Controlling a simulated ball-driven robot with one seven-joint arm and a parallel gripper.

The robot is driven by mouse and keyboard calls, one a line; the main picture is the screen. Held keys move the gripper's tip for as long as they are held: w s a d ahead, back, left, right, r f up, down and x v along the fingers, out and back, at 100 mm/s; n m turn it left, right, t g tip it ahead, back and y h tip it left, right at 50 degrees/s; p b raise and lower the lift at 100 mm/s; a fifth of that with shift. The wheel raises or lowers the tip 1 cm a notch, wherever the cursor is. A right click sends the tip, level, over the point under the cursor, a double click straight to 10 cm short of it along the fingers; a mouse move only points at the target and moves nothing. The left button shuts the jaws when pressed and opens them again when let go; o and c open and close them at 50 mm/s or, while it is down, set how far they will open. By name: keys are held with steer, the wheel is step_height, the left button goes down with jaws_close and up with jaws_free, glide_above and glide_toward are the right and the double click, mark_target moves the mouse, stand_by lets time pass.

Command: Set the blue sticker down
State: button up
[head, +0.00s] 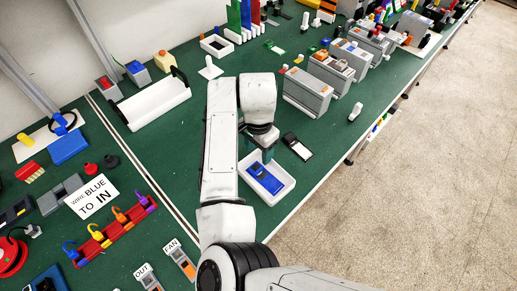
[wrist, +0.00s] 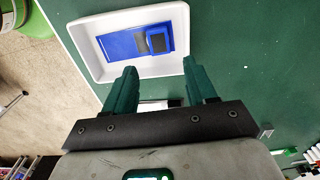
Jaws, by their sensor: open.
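A flat blue piece (head: 264,181), seemingly the blue sticker, lies in a white tray (head: 273,201) at the table's right edge. In the wrist view the blue piece (wrist: 118,46) lies flat in the tray (wrist: 88,58). A smaller blue part with a dark window (wrist: 158,40) lies on or against its right side; I cannot tell whether they are one item. In the head view my gripper (head: 265,155) is partly hidden by my wrist.
A black-and-white device (head: 297,146) lies just right of my gripper. Grey boxes (head: 307,93) stand behind it. A "WIRE BLUE TO IN" card (head: 91,197) and red rack (head: 112,233) lie left.

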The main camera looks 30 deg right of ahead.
step_height(320, 180, up, 6)
steer(key=p, duration=0.2)
steer(key=shift+f+p, duration=0.2)
steer(key=shift+p, duration=0.1)
steer(key=shift+d, duration=0.1)
steer(key=s+d+f+n+t+h, duration=0.1)
steer(key=s+d+n+h, duration=0.15)
steer(key=s+d, duration=0.45)
steer(key=s+d+n+t+h, duration=0.1)
steer(key=s+d+n+h, duration=0.15)
steer(key=d, duration=0.85)
steer(key=s+a+f+n+y, duration=0.2)
steer(key=s+a+f+n, duration=0.1)
steer(key=s, duration=0.7)
steer(key=s+a+f+n+g+y, duration=0.1)
steer(key=s+a+f+n+y, duration=0.1)
steer(key=s+a+f+n, duration=0.2)
steer(key=s+a+n, duration=0.1)
steer(key=s+a, duration=0.2)
steer(key=s, duration=0.3)
steer(key=shift+f+n+y, duration=0.2)
steer(key=shift+n+y, duration=0.1)
